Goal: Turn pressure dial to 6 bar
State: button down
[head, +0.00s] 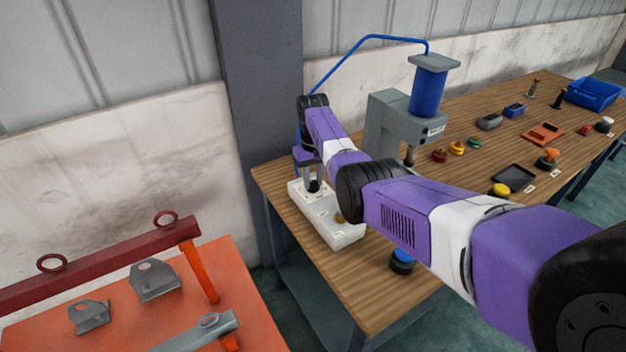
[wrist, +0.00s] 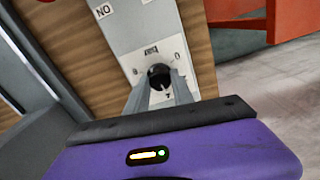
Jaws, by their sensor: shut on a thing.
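The pressure dial (wrist: 160,76) is a black knob on a pale panel box (head: 343,233) that lies on the wooden bench. In the head view the dial (head: 314,186) shows at the far left end of the box. My gripper (wrist: 161,88) points down at the box, its two grey fingers shut on the dial from either side. A small label sits above the dial, with a "0" mark to its right and another mark to its left. The scale and pointer are too small to read. In the head view my arm partly covers the box.
A grey press (head: 390,125) with a blue cylinder (head: 428,92) and blue hose stands right behind my arm. Small parts, a black tray (head: 513,178) and a blue bin (head: 592,94) lie farther right. An orange table (head: 255,300) with brackets stands at left.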

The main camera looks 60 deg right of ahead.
aim_at(313, 182)
jog(key=m, duration=0.6)
jog(key=shift+r, duration=0.1)
jog(key=m+b, duration=0.1)
jog(key=m, duration=0.6)
jog(key=shift+d+m, duration=0.1)
jog(key=shift+m, duration=0.2)
dwell(0.3)
jog(key=c, duration=1.1)
grip_release()
jog(key=shift+r+b, duration=0.6)
jog(key=shift+r, duration=3.3)
